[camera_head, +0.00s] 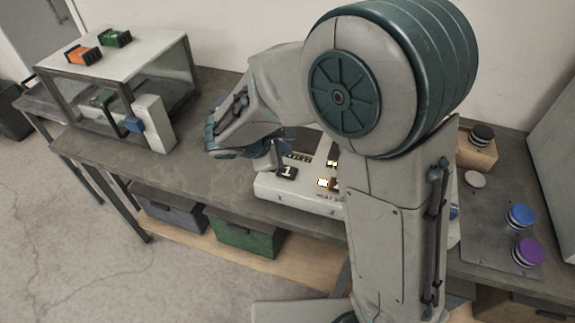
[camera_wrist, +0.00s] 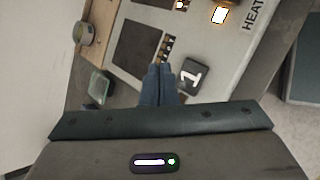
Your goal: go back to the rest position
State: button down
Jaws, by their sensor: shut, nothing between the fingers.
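My gripper (camera_wrist: 158,80) is shut and empty in the wrist view, its blue-grey fingers together over a white panel box (camera_wrist: 215,60). I cannot tell whether the fingers touch the box. My arm hides much of the box's right part in the head view.
A glass-sided case (camera_head: 120,60) stands at the left of the bench (camera_head: 140,170), with an orange block (camera_head: 83,55) and a green block (camera_head: 116,38) on top. Blue (camera_head: 519,216) and purple (camera_head: 528,251) round pieces stand at the right. The bench between case and box is clear.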

jog(key=shift+r, duration=0.5)
jog(key=s+d+r+m+g+y, duration=0.2)
jog(key=s+d+r+m+y, duration=0.1)
jog(key=s+d+m, duration=0.4)
jog(key=s+d+r+m+g+y, duration=0.1)
jog(key=s+d+r+m+y, duration=0.2)
jog(key=s+d+m, duration=0.4)
jog(key=s+m, duration=0.3)
jog(key=s, duration=0.1)
jog(key=shift+d+m+g, duration=0.4)
jog(key=shift+r, duration=0.1)
